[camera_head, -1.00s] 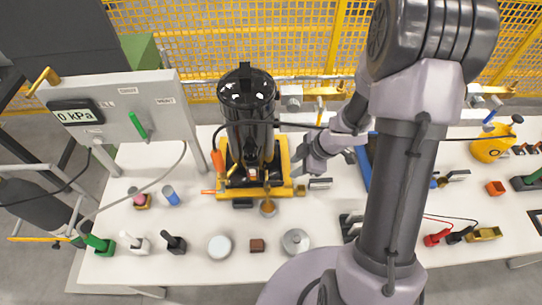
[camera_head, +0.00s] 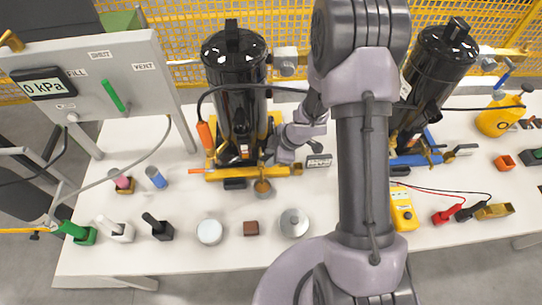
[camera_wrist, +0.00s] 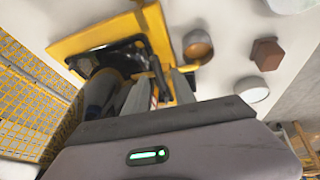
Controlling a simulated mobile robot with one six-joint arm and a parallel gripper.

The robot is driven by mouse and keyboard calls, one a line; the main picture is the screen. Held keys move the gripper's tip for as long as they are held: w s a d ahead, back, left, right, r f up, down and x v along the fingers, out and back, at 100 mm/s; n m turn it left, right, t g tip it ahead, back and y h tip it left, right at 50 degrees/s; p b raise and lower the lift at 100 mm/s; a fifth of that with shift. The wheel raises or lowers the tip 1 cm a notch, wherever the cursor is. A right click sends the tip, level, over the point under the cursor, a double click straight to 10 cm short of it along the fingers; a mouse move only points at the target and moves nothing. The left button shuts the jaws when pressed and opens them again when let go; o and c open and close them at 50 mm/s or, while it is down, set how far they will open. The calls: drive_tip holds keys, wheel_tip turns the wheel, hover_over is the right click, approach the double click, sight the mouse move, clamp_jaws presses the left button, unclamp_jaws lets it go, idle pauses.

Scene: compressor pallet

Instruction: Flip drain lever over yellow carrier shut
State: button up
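The yellow carrier (camera_head: 225,174) stands on the white table and holds an upright black cylinder (camera_head: 240,105). Small brass drain fittings (camera_head: 262,171) sit at its front right, above a copper-coloured cup (camera_head: 263,188); the lever's exact angle is too small to read. My gripper (camera_head: 272,156) is low beside the cylinder's right front, close to these fittings and partly hidden by my wrist. In the wrist view, the fingers (camera_wrist: 160,85) are apart with a gap between them, pointing at the yellow carrier (camera_wrist: 90,40). The cup (camera_wrist: 197,45) lies just beyond. I see nothing clearly held.
A blue carrier (camera_head: 412,160) with another black cylinder (camera_head: 437,65) stands to the right, partly behind my arm. A grey panel (camera_head: 100,85) with a gauge stands left. Discs (camera_head: 209,231) and a brown block (camera_head: 251,228) lie along the front. A black cable crosses above my gripper.

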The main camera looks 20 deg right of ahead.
clamp_jaws()
drive_tip(key=n+p, duration=0.1)
drive_tip(key=p, duration=0.2)
drive_tip(key=shift+r, duration=0.4)
drive_tip(key=shift+w+d+f+p, duration=0.1)
drive_tip(key=shift+w+p, duration=0.1)
drive_tip(key=shift+p, duration=0.35)
drive_tip(key=shift+f+n, duration=0.25)
drive_tip(key=shift+n, duration=0.05)
drive_tip(key=shift+o, duration=0.7)
unclamp_jaws()
drive_tip(key=p+v, duration=0.9)
drive_tip(key=v, duration=0.8)
drive_tip(key=shift+w+d+r, duration=0.2)
drive_tip(key=shift+w+d, duration=0.1)
drive_tip(key=shift+d, duration=0.1)
drive_tip(key=shift+f, duration=0.1)
